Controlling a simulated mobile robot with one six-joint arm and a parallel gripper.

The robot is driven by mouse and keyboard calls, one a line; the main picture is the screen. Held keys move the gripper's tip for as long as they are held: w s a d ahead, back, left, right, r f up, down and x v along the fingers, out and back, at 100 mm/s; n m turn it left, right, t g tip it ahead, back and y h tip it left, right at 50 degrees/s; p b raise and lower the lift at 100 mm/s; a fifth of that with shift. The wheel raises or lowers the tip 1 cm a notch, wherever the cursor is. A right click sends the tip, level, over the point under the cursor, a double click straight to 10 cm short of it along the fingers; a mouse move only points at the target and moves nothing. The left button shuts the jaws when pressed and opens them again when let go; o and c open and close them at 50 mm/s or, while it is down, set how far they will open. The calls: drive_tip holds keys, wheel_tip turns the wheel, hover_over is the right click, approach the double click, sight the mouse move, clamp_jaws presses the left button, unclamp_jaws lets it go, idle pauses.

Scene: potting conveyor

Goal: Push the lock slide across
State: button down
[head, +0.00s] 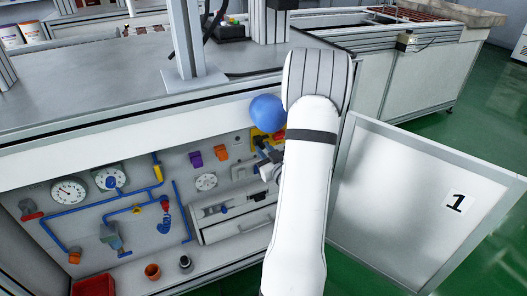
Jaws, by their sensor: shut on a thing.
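My gripper (262,155) is small and dark in the head view, at the upper right of the open cabinet's panel, partly hidden by my white arm. It is shut on a small part at a yellow and red fitting (261,137). This fitting appears to carry the lock slide, but my arm and fingers cover much of it. I cannot make out the slide's own shape or where along its travel it stands.
The panel has gauges (69,191), blue pipes (107,205), a purple block (195,159) and an orange block (221,152). A drawer-like white unit (235,226) sits below. The open door (420,190) marked 1 stands at the right. The grey worktop (90,100) overhangs the panel.

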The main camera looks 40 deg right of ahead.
drive_tip(key=shift+s+d+r, duration=0.1)
drive_tip(key=shift+s+d, duration=0.1)
drive_tip(key=shift+d, duration=0.65)
drive_tip(key=shift+s+d, duration=0.15)
drive_tip(key=shift+d, duration=0.65)
drive_tip(key=c, duration=1.3)
unclamp_jaws()
drive_tip(key=p+v, duration=0.1)
drive_tip(key=v, duration=0.7)
